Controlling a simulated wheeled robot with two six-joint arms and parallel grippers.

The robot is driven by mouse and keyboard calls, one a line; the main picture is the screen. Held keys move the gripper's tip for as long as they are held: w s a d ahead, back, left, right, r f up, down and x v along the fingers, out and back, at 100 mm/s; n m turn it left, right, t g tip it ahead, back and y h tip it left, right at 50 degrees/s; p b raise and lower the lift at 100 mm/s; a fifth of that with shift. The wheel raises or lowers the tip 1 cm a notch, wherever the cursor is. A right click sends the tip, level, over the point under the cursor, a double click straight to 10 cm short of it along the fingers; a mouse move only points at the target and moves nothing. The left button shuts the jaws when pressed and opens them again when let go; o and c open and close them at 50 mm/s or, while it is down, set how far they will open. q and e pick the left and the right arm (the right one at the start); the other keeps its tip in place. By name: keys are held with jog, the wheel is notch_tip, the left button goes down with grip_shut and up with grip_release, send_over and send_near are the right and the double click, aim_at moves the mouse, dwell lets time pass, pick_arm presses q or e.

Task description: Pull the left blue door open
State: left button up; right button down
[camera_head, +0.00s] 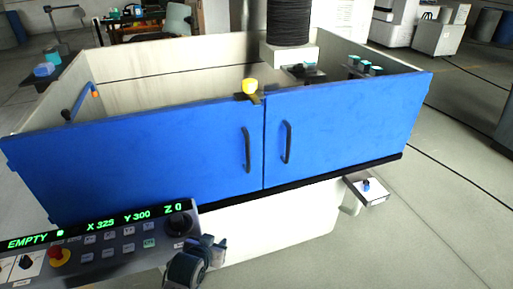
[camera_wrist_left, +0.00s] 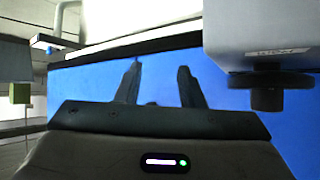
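The left blue door (camera_head: 150,150) is shut, its edge meeting the right blue door (camera_head: 345,125) at a narrow seam in the head view. Its black upright bar handle (camera_head: 246,150) is near that seam. My left gripper (camera_head: 211,243) is low in the head view, below and left of the handle and apart from it. In the left wrist view its two dark fingers (camera_wrist_left: 158,70) stand apart with nothing between them. Blue door surface (camera_wrist_left: 90,85) shows behind them; no handle can be made out there. My right gripper is not in view.
A control panel (camera_head: 100,262) with a green readout and dark knob is close left of my left gripper. A grey box with a dark knob (camera_wrist_left: 267,90) fills the wrist view's upper right. The right door has its own handle (camera_head: 287,142).

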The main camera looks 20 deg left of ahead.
pick_arm(q)
jog(key=w+d+r+t, duration=0.1)
jog(key=w+r+t, duration=0.3)
jog(key=w+r, duration=0.45)
jog(key=t, duration=0.3)
send_near(247, 148)
jog(key=shift+n, duration=0.3)
jog(key=w+p, duration=0.2)
jog(key=w, duration=0.7)
jog(key=shift+w+a+p, duration=0.1)
jog(key=shift+w+p, duration=0.15)
jog(key=shift+p, duration=0.15)
jog(key=shift+w+f, duration=0.15)
jog(key=shift+w, duration=0.5)
grip_shut()
